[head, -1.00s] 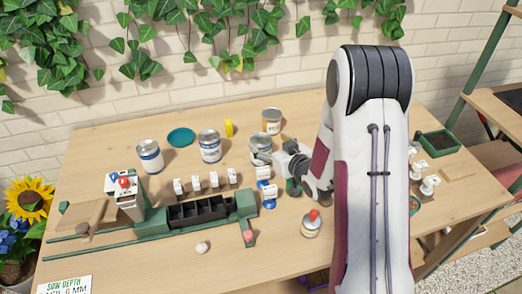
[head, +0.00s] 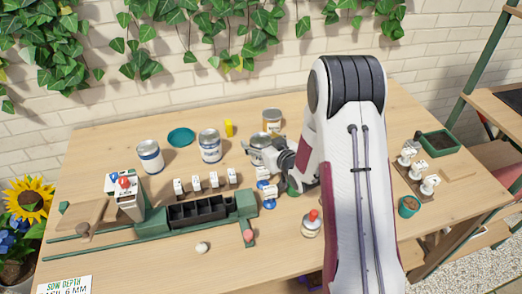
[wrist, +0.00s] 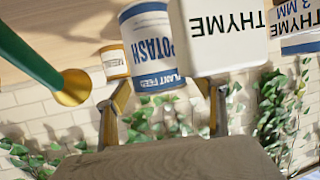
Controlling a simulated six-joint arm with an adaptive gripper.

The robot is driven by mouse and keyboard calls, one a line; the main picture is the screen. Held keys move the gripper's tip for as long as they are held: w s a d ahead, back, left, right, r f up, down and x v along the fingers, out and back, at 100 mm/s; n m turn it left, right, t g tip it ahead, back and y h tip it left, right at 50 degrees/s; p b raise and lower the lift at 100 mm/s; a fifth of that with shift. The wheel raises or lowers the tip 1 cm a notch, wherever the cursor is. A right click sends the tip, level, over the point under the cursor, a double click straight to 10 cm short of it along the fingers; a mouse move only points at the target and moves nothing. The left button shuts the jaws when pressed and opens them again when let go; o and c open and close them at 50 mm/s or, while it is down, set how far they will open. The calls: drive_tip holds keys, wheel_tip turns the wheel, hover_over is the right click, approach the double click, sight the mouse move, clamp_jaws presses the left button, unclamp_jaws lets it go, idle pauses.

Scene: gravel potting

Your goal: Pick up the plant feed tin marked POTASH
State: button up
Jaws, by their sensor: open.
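The plant feed tin marked POTASH (wrist: 150,50) shows upside down in the wrist view, white with blue bands. A THYME label (wrist: 222,30) overlaps its right edge there. My gripper (wrist: 165,100) is open, with one finger low on each side of the tin's picture. In the head view my gripper (head: 256,151) is beside a tin (head: 258,139) at the middle of the table and partly hides it. I cannot tell whether the fingers touch the tin.
Other tins stand at the left (head: 150,158), centre (head: 210,147) and back (head: 272,120). A green rod (wrist: 30,60) is near my left finger in the wrist view. A red-topped item (head: 311,222) stands nearby.

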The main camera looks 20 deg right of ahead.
idle(0.5)
drive_tip(key=c, duration=1.5)
drive_tip(key=shift+r, duration=0.2)
drive_tip(key=shift+w+r, duration=0.1)
drive_tip(key=shift+r, duration=4.75)
